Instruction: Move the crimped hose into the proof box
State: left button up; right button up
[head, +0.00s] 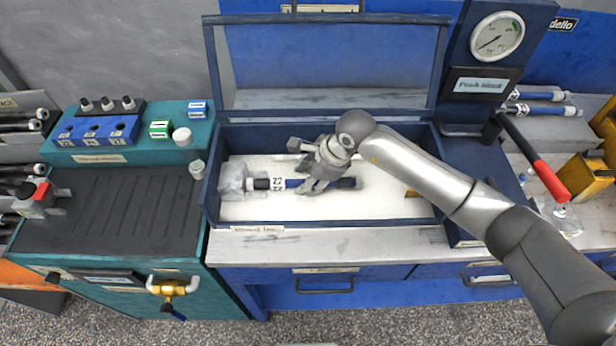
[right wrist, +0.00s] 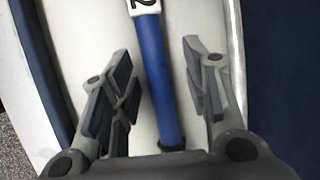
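The crimped hose (head: 293,183) is blue with dark ends and a white "22" label. It lies lengthwise on the white floor of the dark blue proof box (head: 211,185), whose windowed lid (head: 330,98) stands open. My right gripper (head: 305,168) reaches into the box from the right and hides part of the hose. In the right wrist view my right gripper (right wrist: 162,88) is open, with one finger on each side of the hose (right wrist: 155,60) and gaps between. My left gripper is not in view.
A translucent block (head: 233,181) sits at the hose's left end inside the box. A pressure gauge (head: 497,36) and red-handled lever (head: 548,180) stand to the right. A teal bench (head: 150,157) with a dark ribbed mat (head: 100,210) is at left.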

jog(key=shift+f, duration=0.1)
jog(key=shift+s, duration=0.1)
jog(key=v, duration=1.2)
